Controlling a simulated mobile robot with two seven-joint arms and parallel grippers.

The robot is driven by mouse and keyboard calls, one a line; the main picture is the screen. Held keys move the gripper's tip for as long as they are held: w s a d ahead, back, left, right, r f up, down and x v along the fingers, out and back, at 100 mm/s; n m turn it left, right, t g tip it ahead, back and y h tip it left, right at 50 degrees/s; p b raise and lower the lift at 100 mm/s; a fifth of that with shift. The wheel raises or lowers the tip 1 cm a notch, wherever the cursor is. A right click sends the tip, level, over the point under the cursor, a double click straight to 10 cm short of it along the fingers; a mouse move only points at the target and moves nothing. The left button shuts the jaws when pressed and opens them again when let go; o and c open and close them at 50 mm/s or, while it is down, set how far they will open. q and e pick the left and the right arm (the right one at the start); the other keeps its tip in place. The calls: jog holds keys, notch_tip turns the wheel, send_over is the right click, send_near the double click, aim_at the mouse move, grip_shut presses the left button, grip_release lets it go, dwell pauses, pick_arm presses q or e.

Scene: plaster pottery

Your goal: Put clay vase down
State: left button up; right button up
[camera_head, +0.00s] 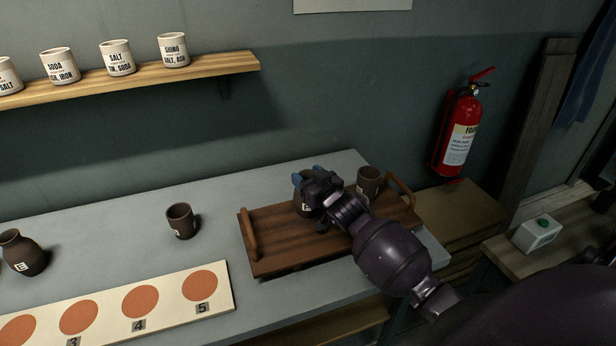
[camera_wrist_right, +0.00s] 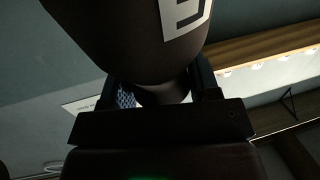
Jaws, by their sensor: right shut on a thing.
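My right gripper (camera_head: 312,184) is over the wooden tray (camera_head: 283,262) on the grey table. It is shut on a dark brown clay vase (camera_head: 302,207), mostly hidden behind the gripper in the head view. In the right wrist view the vase (camera_wrist_right: 150,40) fills the top middle, with part of a white label showing, between the fingers of my right gripper (camera_wrist_right: 160,92). I cannot tell whether the vase touches the tray. My left gripper is not in view.
A dark cup (camera_head: 369,182) stands at the tray's back right. Another cup (camera_head: 181,221) stands left of the tray, and a labelled vase (camera_head: 22,253) further left. A board with numbered orange circles (camera_head: 222,268) lies at the front. A shelf (camera_head: 215,66) with white jars is above.

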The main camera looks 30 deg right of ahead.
jog(key=o, duration=1.4)
jog(key=shift+o, duration=0.2)
jog(key=shift+r, duration=0.1)
jog(key=s, duration=1.2)
jog(key=shift+a+r, duration=0.2)
jog(key=shift+r, duration=0.15)
jog(key=s+a+f+g, duration=0.3)
jog(key=s+g, duration=0.2)
jog(key=s, duration=0.3)
jog(key=s+a+f+g, duration=0.3)
jog(key=s+a+g, duration=0.1)
jog(key=s, duration=0.5)
jog(key=s+a+f+g, duration=0.3)
jog(key=s+g, duration=0.2)
jog(key=s, duration=0.3)
jog(key=w+f+n+t, duration=0.1)
jog(key=w+f+t, duration=0.6)
jog(key=f+t, duration=0.1)
jog(key=shift+f, duration=0.75)
